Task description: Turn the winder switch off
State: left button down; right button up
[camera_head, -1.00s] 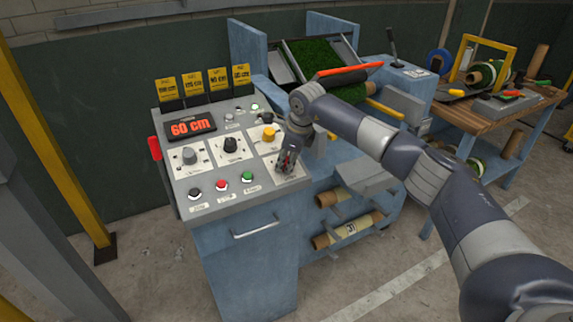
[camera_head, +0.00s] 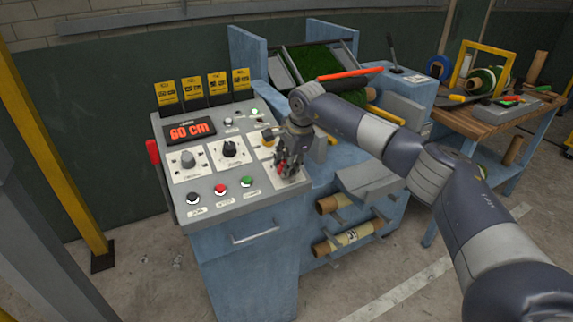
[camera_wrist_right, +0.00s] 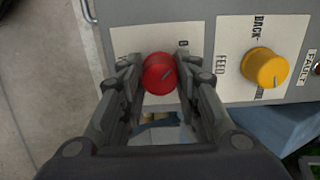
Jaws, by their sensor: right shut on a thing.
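The control panel (camera_head: 245,205) is a grey sloped console with knobs, buttons and a red "60 cm" display. A red rotary knob (camera_wrist_right: 158,73), with a pale pointer mark slanting up to the right, sits on a light plate at the panel's right. A "0" label shows beside it. I take it for the winder switch; its other label is hidden. My right gripper (camera_head: 283,168) is over this knob, and in the right wrist view its fingers (camera_wrist_right: 157,80) close on it from both sides. My left gripper is not in view.
A yellow knob (camera_wrist_right: 265,67) with "BACK" and "FEED" labels is close beside the red one. Two more knobs (camera_head: 229,149) and coloured buttons (camera_head: 220,189) lie to the left. A wooden bench (camera_head: 490,115) with rolls stands at the right.

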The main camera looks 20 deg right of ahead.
dwell(0.5)
jog(key=o, duration=1.1)
jog(key=shift+c, duration=0.2)
jog(key=v, duration=1.2)
